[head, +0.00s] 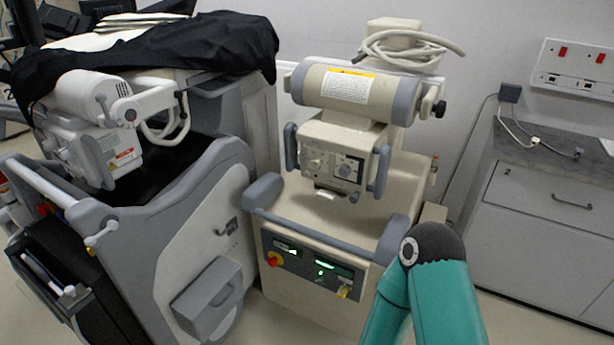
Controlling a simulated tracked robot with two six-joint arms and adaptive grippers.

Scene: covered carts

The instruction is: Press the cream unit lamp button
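The cream unit (330,235) stands in the middle of the head view, upright on the floor. Its cream head box (335,155) faces me, with pale knobs, a dark dial (349,170) and small controls on its front. Which of these is the lamp button is too small to tell. Lower down, a dark panel (310,266) has green lit displays, a red knob (275,258) and a yellow key-like part. My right arm, teal with a dark joint, rises at the bottom right in front of the unit's lower right side. Neither of my grippers is in view.
A grey and white cart (205,215), partly under a black cover (170,48), stands close on the left. A grey-topped cabinet (545,230) is at the right. A coiled cable (410,47) lies on top of the cream unit. Bare floor shows between unit and cabinet.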

